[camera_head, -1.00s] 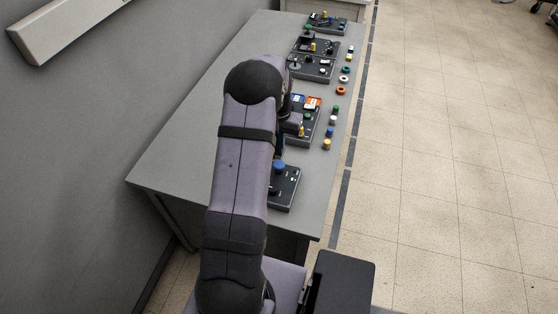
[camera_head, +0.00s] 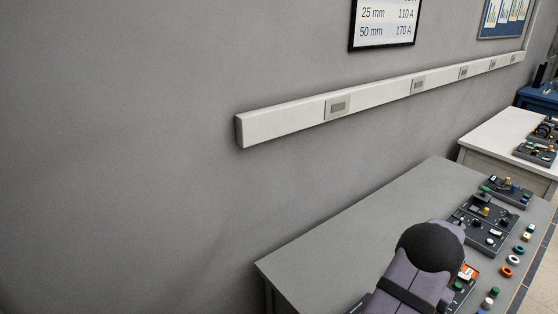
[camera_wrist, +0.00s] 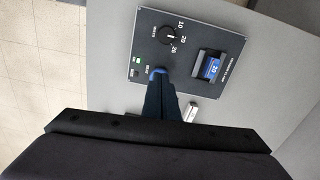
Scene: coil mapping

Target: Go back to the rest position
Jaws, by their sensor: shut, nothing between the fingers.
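In the wrist view my gripper (camera_wrist: 158,72) is shut, its dark blue fingers pressed together with nothing between them. The fingertips overlap the lower edge of a dark panel (camera_wrist: 198,86) in the picture; I cannot tell whether they touch it. The panel carries a black dial (camera_wrist: 170,36) with numbers, a blue card (camera_wrist: 212,68) in a black holder, and a small green light (camera_wrist: 137,60). In the head view my arm (camera_head: 412,275) shows at the bottom right, over the grey table; the gripper is hidden there.
The grey table (camera_head: 345,235) is bare on its left part. Several black device boxes (camera_head: 485,222) stand along its right side, beside coloured rings such as an orange one (camera_head: 506,272). A white rail (camera_head: 290,122) runs along the wall. A small pale block (camera_wrist: 190,112) lies beside my fingers.

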